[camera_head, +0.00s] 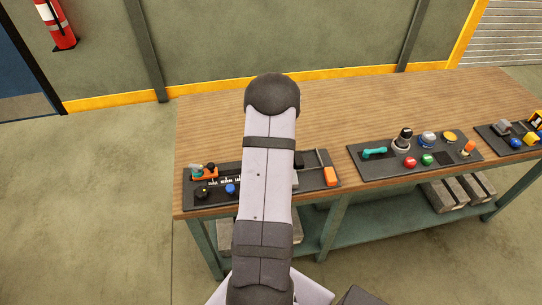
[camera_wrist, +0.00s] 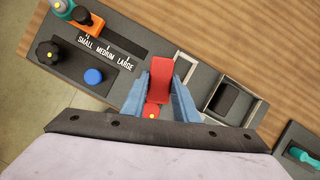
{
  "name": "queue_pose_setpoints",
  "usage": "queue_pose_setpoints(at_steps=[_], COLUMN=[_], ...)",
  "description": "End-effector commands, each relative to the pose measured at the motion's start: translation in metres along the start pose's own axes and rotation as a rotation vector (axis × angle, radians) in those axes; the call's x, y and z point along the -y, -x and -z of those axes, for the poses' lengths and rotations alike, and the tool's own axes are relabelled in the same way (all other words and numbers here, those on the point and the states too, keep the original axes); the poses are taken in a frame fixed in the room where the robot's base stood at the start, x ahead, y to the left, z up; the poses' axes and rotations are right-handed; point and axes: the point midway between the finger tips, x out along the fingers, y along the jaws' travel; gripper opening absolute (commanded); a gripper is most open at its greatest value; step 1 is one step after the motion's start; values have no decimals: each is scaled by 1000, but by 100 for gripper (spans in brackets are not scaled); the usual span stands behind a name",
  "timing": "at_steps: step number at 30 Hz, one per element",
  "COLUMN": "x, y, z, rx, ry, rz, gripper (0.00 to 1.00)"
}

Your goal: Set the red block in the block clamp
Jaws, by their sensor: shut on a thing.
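The red block (camera_wrist: 161,70) is between the two blue fingers of my gripper (camera_wrist: 160,84) in the wrist view, over the dark panel (camera_wrist: 110,68). My gripper is shut on it. I cannot tell how high the block is above the panel. To the right of it are a light rectangular frame (camera_wrist: 183,64) and a larger grey frame (camera_wrist: 254,110) around a dark block (camera_wrist: 228,99). I cannot tell for sure which part is the block clamp. In the head view my arm hides the gripper and the block.
The panel also has a slot labelled SMALL, MEDIUM, LARGE, a black knob (camera_wrist: 48,53), a blue button (camera_wrist: 93,76) and a red part with a yellow dot (camera_wrist: 152,111) close below the block. More panels (camera_head: 415,157) lie to the right. The table's back (camera_head: 380,95) is clear.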

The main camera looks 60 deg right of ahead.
Motion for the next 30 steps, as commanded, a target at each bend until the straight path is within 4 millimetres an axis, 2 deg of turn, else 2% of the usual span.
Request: queue_pose_setpoints(at_steps=[13, 21, 30], x=[35, 38, 39], y=[2, 2, 2], z=[-22, -25, -25], rx=[3, 1, 2], ry=[-228, -326, -347], rz=[98, 137, 145], gripper=[4, 4, 4])
